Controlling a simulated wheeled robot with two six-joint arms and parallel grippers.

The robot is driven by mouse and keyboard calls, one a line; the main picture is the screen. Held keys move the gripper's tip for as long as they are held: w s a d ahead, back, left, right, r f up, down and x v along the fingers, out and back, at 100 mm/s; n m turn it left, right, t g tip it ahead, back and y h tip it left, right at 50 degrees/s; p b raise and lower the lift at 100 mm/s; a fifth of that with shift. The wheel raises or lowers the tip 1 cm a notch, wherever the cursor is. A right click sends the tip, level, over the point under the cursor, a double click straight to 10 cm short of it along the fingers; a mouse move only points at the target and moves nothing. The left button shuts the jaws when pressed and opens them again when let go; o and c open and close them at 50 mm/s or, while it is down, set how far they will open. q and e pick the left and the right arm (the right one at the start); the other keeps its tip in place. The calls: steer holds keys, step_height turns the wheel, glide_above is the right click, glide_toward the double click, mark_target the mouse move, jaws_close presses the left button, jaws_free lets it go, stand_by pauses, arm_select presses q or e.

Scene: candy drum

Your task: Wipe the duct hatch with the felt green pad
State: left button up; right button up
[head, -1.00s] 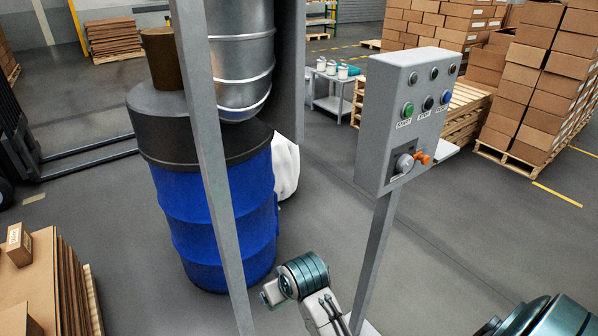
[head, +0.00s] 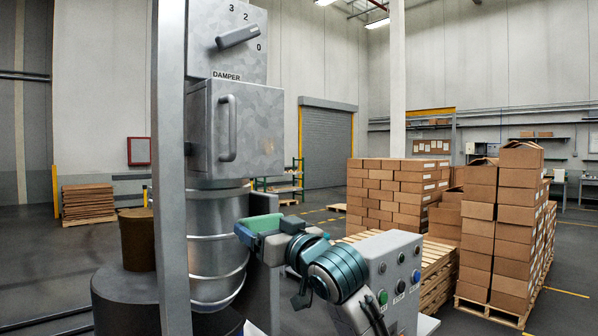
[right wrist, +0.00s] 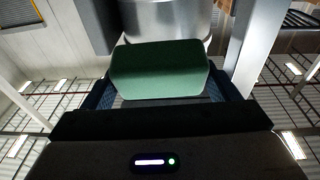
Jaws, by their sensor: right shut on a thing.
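The duct hatch (head: 262,132) is a grey metal door with a vertical bar handle (head: 228,128), closed on the duct in the head view. My right gripper (head: 252,232) is shut on the felt green pad (head: 264,222), in front of the duct below the hatch. The pad is apart from the hatch door. In the right wrist view the green pad (right wrist: 160,70) spans the space between the fingers, with the silver duct behind it. My left gripper is not in view.
A grey post (head: 171,170) stands upright left of the hatch. The damper panel (head: 228,45) is above the hatch. A grey button box (head: 393,277) stands low beside my right arm. A dark drum lid (head: 125,298) is at lower left. Stacked cartons (head: 500,220) are farther right.

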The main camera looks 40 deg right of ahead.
steer(key=s+d+r+t+y, duration=0.15)
steer(key=s+r, duration=0.25)
steer(key=r, duration=0.4)
steer(key=s+d+r+t+h, duration=0.15)
steer(key=s+r, duration=0.25)
steer(key=r, duration=0.4)
steer(key=shift+n+y, duration=0.3)
steer(key=shift+y, duration=0.4)
steer(key=shift+w+a+f+p, duration=0.15)
steer(key=shift+w+p, duration=0.3)
steer(key=shift+w, duration=0.65)
steer(key=shift+w+a+p, duration=0.2)
steer(key=shift+w+p, duration=0.3)
steer(key=shift+w, duration=0.55)
steer(key=shift+w+a+f+p, duration=0.15)
steer(key=shift+w+p, duration=0.3)
steer(key=shift+w, duration=0.65)
steer(key=shift+r, duration=0.1)
steer(key=shift+w+a+p, duration=0.15)
steer(key=shift+w+p, duration=0.35)
steer(key=shift+w, duration=0.45)
